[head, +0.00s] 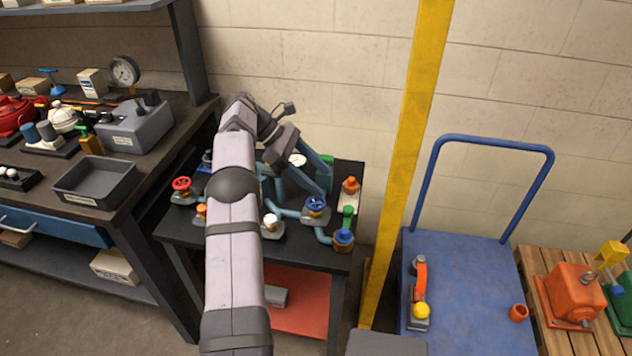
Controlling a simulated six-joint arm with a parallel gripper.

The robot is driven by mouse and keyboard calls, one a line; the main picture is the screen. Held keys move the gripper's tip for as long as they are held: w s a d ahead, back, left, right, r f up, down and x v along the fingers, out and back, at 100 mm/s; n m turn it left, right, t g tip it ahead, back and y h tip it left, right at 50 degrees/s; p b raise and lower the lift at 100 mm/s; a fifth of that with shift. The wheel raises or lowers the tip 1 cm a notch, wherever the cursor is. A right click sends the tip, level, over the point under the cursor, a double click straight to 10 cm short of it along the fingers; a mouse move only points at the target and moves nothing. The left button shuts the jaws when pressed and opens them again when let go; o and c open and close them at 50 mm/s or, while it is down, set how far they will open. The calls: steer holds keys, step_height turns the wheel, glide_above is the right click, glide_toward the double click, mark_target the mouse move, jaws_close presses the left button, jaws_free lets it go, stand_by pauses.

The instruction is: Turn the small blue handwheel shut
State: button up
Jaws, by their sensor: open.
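A small blue handwheel (316,203) sits on a valve on the dark bench, to the right of my arm. A teal pipe runs to its valve from the left. My gripper (297,178) is above and behind this wheel, pointing down toward the bench. It is open, and I see nothing held in it. Its fingertips are hard to tell from the teal parts around them. Another blue-topped fitting (344,237) stands at the bench's front right. My arm hides part of the bench's middle.
A red handwheel (181,184) and a white knob (270,222) flank my arm. Orange and green fittings (349,189) stand at the right. A yellow post (405,150) rises right of the bench, beside a blue cart (465,310). A workbench with a grey tray (95,200) is left.

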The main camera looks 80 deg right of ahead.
steer(key=s+r+m+p, duration=0.2)
steer(key=s+r+p, duration=0.3)
steer(key=s+r, duration=0.3)
steer(key=m+t+p, duration=0.3)
steer(key=m+t, duration=0.4)
steer(key=t, duration=0.2)
glide_above(316, 202)
steer(key=f, duration=0.8)
steer(key=shift+a+f, duration=0.3)
steer(key=shift+a, duration=0.1)
steer(key=shift+d+m, duration=0.45)
steer(key=shift+m, duration=0.45)
steer(key=shift+f+p, duration=1.5)
steer(key=shift+f, duration=2.15)
